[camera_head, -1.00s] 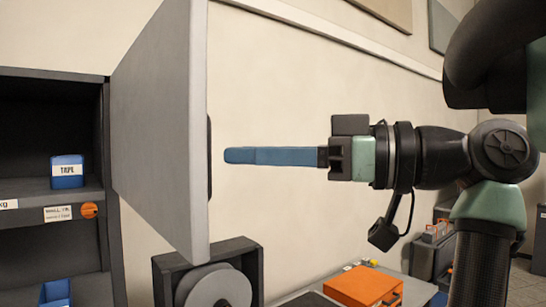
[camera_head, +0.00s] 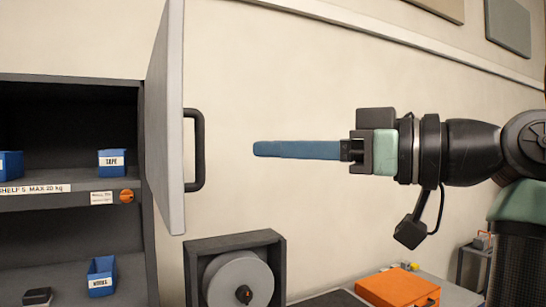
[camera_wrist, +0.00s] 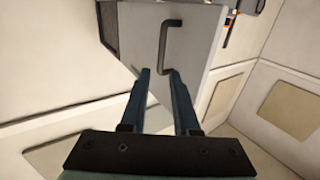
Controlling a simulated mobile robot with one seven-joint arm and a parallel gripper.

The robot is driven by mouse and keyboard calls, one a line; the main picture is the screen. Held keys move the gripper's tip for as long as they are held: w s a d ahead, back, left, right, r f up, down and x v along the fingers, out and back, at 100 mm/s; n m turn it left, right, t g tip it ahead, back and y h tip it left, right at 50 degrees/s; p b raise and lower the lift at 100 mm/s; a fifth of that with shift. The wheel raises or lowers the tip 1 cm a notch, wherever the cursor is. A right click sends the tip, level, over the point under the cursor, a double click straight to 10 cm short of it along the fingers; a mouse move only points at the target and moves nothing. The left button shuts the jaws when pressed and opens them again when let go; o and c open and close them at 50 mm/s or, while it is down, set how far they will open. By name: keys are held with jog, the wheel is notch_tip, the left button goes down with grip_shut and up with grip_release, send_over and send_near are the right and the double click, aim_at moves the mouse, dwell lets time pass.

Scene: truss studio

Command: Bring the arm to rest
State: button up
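My gripper (camera_head: 256,149) with long blue fingers points left in the head view, in free air to the right of an open grey cabinet door (camera_head: 165,120). A clear gap lies between the fingertips and the door's dark handle (camera_head: 196,150). In the wrist view my gripper (camera_wrist: 159,70) shows two fingers apart with nothing between them. The door (camera_wrist: 195,50) and its handle (camera_wrist: 166,45) appear beyond the fingertips there. In the head view the fingers overlap, so their gap does not show.
A dark shelf unit (camera_head: 70,200) at left holds a blue TAPE bin (camera_head: 112,163) and another blue bin (camera_head: 102,277). An orange case (camera_head: 398,288) lies lower right.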

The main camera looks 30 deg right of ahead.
jog(key=shift+s+d, duration=0.1)
jog(key=w+a+f+m+h, duration=0.3)
jog(key=w+a+f, duration=0.2)
jog(key=f, duration=0.3)
jog(key=w+a+f+m+h, duration=0.2)
jog(key=w+a+f, duration=0.35)
jog(key=f, duration=0.25)
jog(key=s+a+f+m+t+h, duration=0.2)
jog(key=s+a+f+h, duration=0.2)
jog(key=a+f, duration=0.55)
jog(key=s+r+t+b, duration=0.3)
jog(key=s+r+t, duration=0.2)
jog(key=r, duration=0.4)
jog(key=s+r+t+b, duration=0.4)
jog(key=s+r, duration=0.4)
jog(key=r, duration=0.2)
jog(key=shift+a+t+h, duration=0.3)
jog(key=shift+a+t, duration=0.1)
jog(key=shift+t, duration=0.2)
